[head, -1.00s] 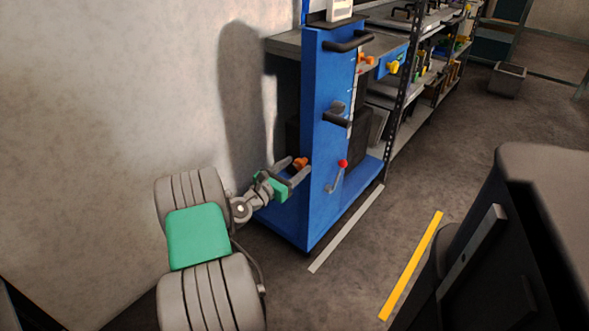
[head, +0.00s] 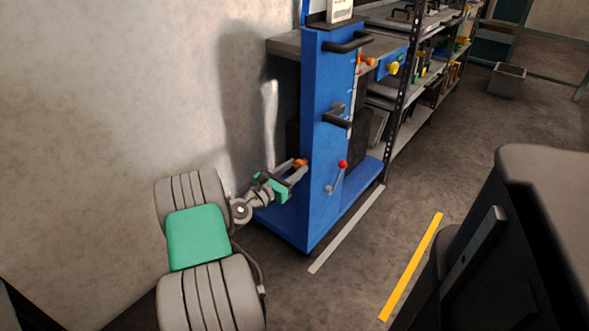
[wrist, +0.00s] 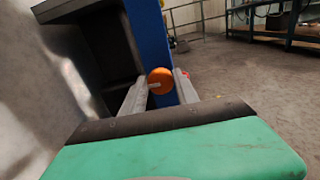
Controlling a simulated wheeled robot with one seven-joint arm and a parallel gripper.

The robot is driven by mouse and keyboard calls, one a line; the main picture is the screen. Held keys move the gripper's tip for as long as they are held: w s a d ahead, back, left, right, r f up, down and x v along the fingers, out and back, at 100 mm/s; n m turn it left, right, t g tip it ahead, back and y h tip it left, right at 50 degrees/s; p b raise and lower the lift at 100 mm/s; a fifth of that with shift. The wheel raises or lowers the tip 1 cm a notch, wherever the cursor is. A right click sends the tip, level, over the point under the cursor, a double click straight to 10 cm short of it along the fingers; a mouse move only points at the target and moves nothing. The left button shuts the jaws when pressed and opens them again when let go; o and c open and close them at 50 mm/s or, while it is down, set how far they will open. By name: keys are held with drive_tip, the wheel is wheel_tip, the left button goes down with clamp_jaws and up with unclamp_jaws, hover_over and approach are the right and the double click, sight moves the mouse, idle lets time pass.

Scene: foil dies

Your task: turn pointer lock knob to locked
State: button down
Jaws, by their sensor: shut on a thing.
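The orange pointer lock knob (head: 301,162) sits low on the left side of the blue column (head: 320,210). In the wrist view the knob (wrist: 161,80) is a round orange disc with a pale pointer mark running roughly level toward the right. My gripper (head: 297,170) is at the knob, its two grey fingers shut on it from either side. In the wrist view my gripper (wrist: 160,86) shows one finger left of the knob and one right of it. The fingers partly hide the knob in the head view.
Black handles (head: 348,42) and a red-tipped lever (head: 342,165) stick out of the column. A wall (head: 130,90) is close on the left. Grey shelving (head: 400,130) stands behind the column. A dark cabinet (head: 520,230) is at the right. The floor between is open.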

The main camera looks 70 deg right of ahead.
drive_tip(key=shift+m, duration=0.4)
drive_tip(key=m, duration=0.3)
drive_tip(key=shift+s+m, duration=0.1)
drive_tip(key=shift+m, duration=0.3)
drive_tip(key=m, duration=0.4)
drive_tip(key=shift+f+m, duration=0.15)
drive_tip(key=shift+m, duration=0.15)
drive_tip(key=m+b, duration=0.3)
drive_tip(key=m, duration=0.5)
drive_tip(key=shift+s+f, duration=0.1)
drive_tip(key=shift+f, duration=0.05)
drive_tip(key=shift+m, duration=0.4)
drive_tip(key=c, duration=0.9)
unclamp_jaws()
drive_tip(key=shift+c, duration=0.2)
drive_tip(key=shift+a, duration=0.1)
